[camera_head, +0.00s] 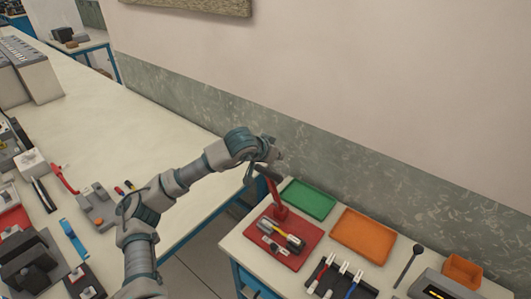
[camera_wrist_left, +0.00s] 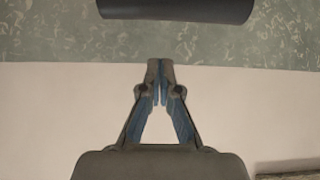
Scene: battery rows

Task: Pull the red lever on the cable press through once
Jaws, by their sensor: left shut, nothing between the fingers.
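The cable press (camera_head: 281,213) stands on a red board on the near right table. Its red lever (camera_head: 274,190) stands up and ends in a dark crosswise handle (camera_head: 269,173). My left gripper (camera_head: 275,153) is close above the handle in the head view, shut and empty. In the left wrist view its fingertips (camera_wrist_left: 160,63) are together, and a dark cylinder, which looks like the handle (camera_wrist_left: 175,9), lies beyond them at the top edge, apart from them. My right gripper is not in view.
A green tray (camera_head: 308,199) and an orange tray (camera_head: 364,233) lie behind and right of the press. Cable connectors (camera_head: 336,275) lie in front. The wall (camera_head: 400,185) rises close behind. A long bench (camera_head: 100,115) with tools stands left, across a gap.

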